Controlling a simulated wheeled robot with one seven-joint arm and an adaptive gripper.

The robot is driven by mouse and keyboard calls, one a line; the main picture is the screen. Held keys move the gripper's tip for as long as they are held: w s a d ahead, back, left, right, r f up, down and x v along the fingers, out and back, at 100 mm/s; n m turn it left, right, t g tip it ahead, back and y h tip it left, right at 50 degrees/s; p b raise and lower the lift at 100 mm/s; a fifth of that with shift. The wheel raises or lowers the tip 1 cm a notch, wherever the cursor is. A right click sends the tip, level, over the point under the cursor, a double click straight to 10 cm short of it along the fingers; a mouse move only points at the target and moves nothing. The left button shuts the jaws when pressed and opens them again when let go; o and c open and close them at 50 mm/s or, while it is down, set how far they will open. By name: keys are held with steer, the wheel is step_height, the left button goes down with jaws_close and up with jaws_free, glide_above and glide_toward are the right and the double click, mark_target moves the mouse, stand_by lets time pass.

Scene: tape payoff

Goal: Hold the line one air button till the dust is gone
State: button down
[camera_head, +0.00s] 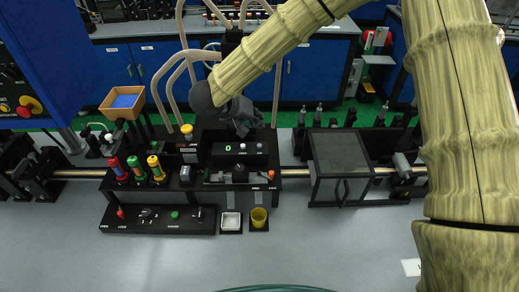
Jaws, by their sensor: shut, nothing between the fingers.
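My gripper (243,127) is dark and shut with nothing in it. It hangs at the end of my arm, in front of and above the black machine block with a small green display (242,147). The fingertips are hard to separate from the dark parts behind. I cannot tell which control is the line one air button. I cannot make out any dust.
Red, green and yellow capped units (137,172) stand behind the panel. A dark clear-sided box (341,162) stands right of the gripper. Pale hoses rise behind my gripper. The grey table front (300,255) is clear.

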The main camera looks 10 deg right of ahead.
mark_target(257, 146)
step_height(257, 146, down, 3)
steer(key=shift+b, duration=1.2)
steer(key=shift+f, duration=1.2)
steer(key=shift+f+p, duration=0.75)
steer(key=shift+f, duration=0.15)
steer(key=shift+r, duration=0.1)
stand_by(2.3)
steer(key=shift+r+p, duration=0.8)
steer(key=shift+p, duration=0.3)
steer(key=shift+r+p, duration=2.5)
steer(key=shift+p, duration=0.1)
